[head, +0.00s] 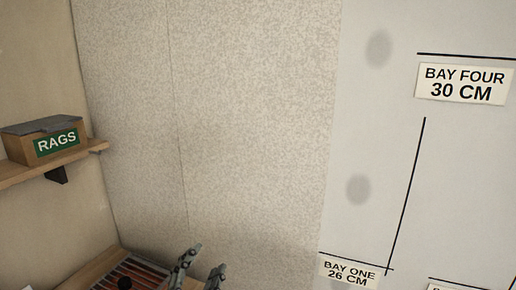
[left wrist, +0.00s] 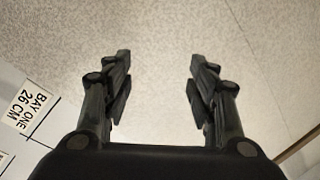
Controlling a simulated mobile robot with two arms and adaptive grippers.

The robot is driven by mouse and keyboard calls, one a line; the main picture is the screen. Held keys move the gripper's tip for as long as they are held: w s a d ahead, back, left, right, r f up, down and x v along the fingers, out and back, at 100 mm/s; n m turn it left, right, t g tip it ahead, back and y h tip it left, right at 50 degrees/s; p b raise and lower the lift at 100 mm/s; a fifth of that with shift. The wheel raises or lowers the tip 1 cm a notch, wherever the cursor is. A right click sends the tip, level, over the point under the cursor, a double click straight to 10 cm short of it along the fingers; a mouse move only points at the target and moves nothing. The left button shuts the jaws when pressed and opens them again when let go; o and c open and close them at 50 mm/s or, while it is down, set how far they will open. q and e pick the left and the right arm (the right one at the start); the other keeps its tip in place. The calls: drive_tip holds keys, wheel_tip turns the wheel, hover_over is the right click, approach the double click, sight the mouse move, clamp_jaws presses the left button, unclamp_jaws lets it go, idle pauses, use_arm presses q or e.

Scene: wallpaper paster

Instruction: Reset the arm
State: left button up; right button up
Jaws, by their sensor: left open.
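My left gripper (head: 203,266) shows at the bottom edge of the head view, in front of the lower part of the speckled wallpaper (head: 255,110). Its two fingers stand apart with nothing between them. In the left wrist view the open fingers (left wrist: 160,75) point at the wallpaper, and the space between them is empty. The rest of the left arm is out of the head view. My right gripper is in neither view.
A RAGS box (head: 45,141) stands on a wooden shelf (head: 85,152) at the left. A striped tray (head: 135,272) lies on a surface below. Bare grey wall with BAY FOUR (head: 466,83) and BAY ONE (head: 348,271) labels is at the right. The middle is clear.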

use_arm(q)
drive_tip(key=s+a+f+n+g+y, duration=0.4)
drive_tip(key=s+a+f+n, duration=0.15)
drive_tip(key=f, duration=0.45)
drive_tip(key=s+a+f+n+g, duration=0.1)
drive_tip(key=s+f+n+g, duration=0.1)
drive_tip(key=s+f+g, duration=0.75)
drive_tip(key=s+a+f+n+g, duration=0.2)
drive_tip(key=s+f, duration=0.3)
drive_tip(key=s, duration=0.9)
wheel_tip(320, 180, down, 26)
drive_tip(key=s, duration=0.2)
drive_tip(key=s+a+f+g, duration=0.2)
drive_tip(key=s+f, duration=1.4)
drive_tip(key=shift+s+a, duration=0.15)
drive_tip(key=shift+a, duration=0.2)
drive_tip(key=shift+c, duration=0.4)
